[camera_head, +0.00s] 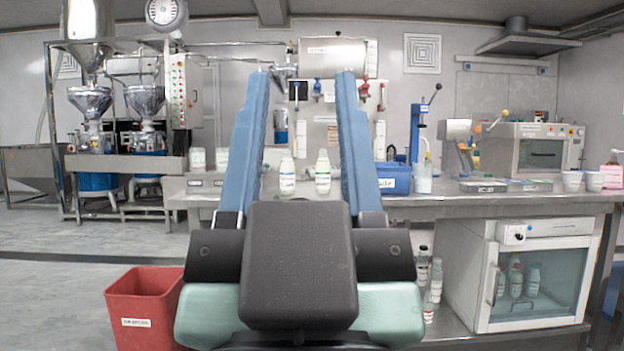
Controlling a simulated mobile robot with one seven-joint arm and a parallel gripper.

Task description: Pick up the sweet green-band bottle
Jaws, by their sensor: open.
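My gripper (301,76) is open, its two long blue fingers spread wide and pointing away over the counter. In the gap between the fingers, two small white bottles stand upright on the steel counter (480,202) beyond. The lettering is too small to read, so I cannot tell which is the sweet one. Neither bottle is held. The gripper's dark body hides part of the counter's front edge.
A blue bin (394,178) stands right of the fingers, beside a clear cup (423,180). White jars (197,160) stand at the left. A red bin (144,310) is on the floor. A glass-doored cabinet (540,280) with bottles sits below the counter.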

